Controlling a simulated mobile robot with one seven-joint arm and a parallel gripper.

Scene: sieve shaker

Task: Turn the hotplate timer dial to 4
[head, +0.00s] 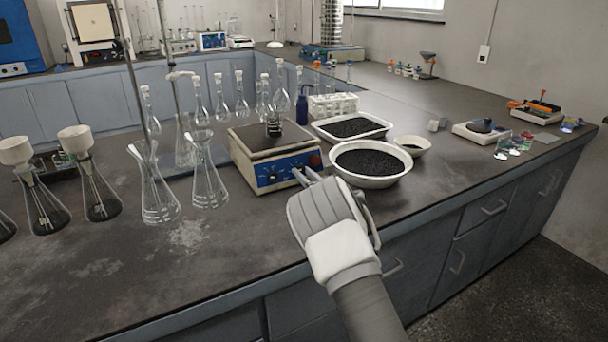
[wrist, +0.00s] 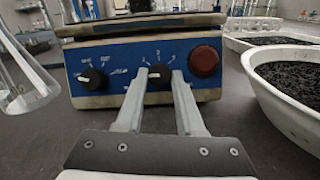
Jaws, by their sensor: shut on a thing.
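The hotplate (head: 253,176) is a blue-fronted box with a dark top plate. Its front panel (wrist: 120,60) fills the upper part of the wrist view, with a black dial (wrist: 93,79) at left, a second black dial (wrist: 158,77) with numbers around it in the middle, and a round red knob or button (wrist: 204,60) at right. My gripper (wrist: 158,80) has one finger on each side of the middle dial and is shut on it. Its number marks are partly hidden by the fingers, and its exact setting is too small to read. In the head view my gripper (head: 304,177) is at the hotplate's front.
A white bowl of dark grains (head: 368,180) stands close to the right of my gripper; it also shows in the wrist view (wrist: 275,95). Glass flasks (head: 207,185) stand left of the hotplate. A white tray of dark grains (head: 372,135) lies behind the bowl.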

